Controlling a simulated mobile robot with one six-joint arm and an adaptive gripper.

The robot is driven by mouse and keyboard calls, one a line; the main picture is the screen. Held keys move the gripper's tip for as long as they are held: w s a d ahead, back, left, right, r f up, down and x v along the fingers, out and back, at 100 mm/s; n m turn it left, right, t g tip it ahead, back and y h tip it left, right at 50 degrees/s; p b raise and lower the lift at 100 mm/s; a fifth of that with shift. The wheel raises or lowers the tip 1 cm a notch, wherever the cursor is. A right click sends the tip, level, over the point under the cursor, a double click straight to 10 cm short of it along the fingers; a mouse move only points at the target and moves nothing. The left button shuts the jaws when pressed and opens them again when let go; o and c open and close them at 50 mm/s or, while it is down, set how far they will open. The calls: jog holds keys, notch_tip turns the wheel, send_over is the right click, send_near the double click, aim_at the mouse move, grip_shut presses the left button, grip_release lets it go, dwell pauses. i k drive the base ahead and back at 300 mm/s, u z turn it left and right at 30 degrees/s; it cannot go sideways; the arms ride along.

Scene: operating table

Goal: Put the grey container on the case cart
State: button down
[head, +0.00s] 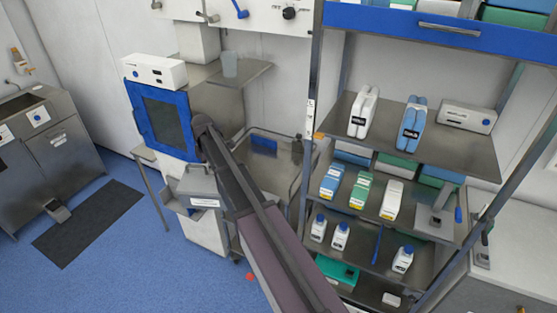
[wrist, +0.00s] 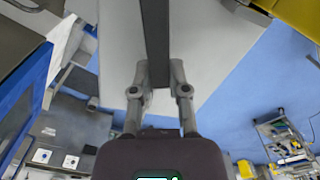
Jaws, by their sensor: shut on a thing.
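A grey container (head: 197,184) with a white label shows left of my arm in the head view, in front of the blue-framed cabinet. In the wrist view, my gripper (wrist: 158,88) is shut on a dark grey bar (wrist: 156,35), which looks like the container's handle. A broad light grey surface (wrist: 205,45) lies beyond the fingers. In the head view my arm hides the gripper. A metal cart (head: 283,147) with raised rails, which looks like the case cart, stands just right of the container, behind my arm. Its lower part is partly hidden.
A shelf rack (head: 352,105) with bottles and boxes stands close on the right of my arm. The blue-framed cabinet (head: 165,122) stands behind the container. A metal sink unit (head: 58,150) and a dark mat (head: 88,222) are at left. Blue floor (head: 150,270) is clear at lower left.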

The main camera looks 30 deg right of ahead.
aim_at(267, 162)
jog(key=z, duration=0.5)
jog(key=i, duration=1)
jog(key=z, duration=0.15)
